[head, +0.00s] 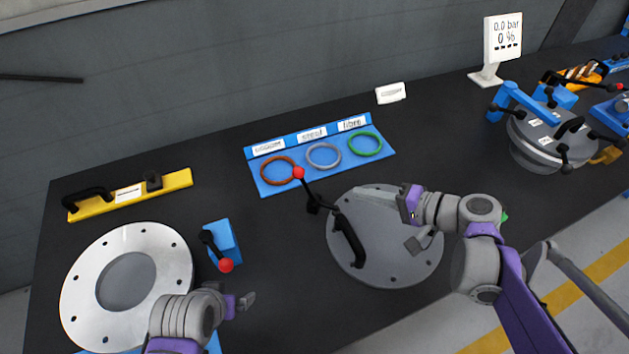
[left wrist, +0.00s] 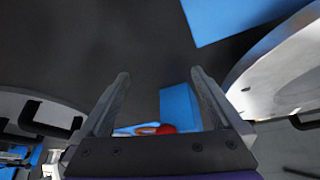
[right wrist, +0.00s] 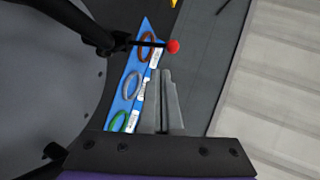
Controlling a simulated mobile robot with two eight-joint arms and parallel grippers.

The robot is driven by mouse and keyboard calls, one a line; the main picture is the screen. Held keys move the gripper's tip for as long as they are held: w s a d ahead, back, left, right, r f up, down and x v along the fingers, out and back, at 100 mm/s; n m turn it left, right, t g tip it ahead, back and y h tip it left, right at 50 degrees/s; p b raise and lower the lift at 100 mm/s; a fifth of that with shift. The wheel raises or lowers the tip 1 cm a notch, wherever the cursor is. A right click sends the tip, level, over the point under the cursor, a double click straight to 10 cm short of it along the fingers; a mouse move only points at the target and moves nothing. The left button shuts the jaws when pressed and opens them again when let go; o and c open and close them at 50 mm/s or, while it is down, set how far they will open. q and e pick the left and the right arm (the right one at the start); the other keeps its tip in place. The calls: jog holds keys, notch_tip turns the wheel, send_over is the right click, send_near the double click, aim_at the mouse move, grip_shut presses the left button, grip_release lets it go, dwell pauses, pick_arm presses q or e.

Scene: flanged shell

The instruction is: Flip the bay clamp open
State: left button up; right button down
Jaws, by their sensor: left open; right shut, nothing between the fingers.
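My right gripper (head: 358,191) is shut and empty above the grey lid (head: 395,255), right of the second clamp.
A white flange (head: 165,245) lies at left, behind it a yellow bar (head: 150,188) with a black handle. A blue tray (head: 325,170) holds brown, grey and green rings. A grey vessel (head: 540,140) with clamps and a pressure display (head: 502,38) stand at right.

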pick_arm(q)
jog(key=shift+s, duration=0.1)
jog(key=shift+f+b, duration=0.4)
jog(key=shift+f, duration=0.05)
pick_arm(e)
jog(key=x, duration=1.4)
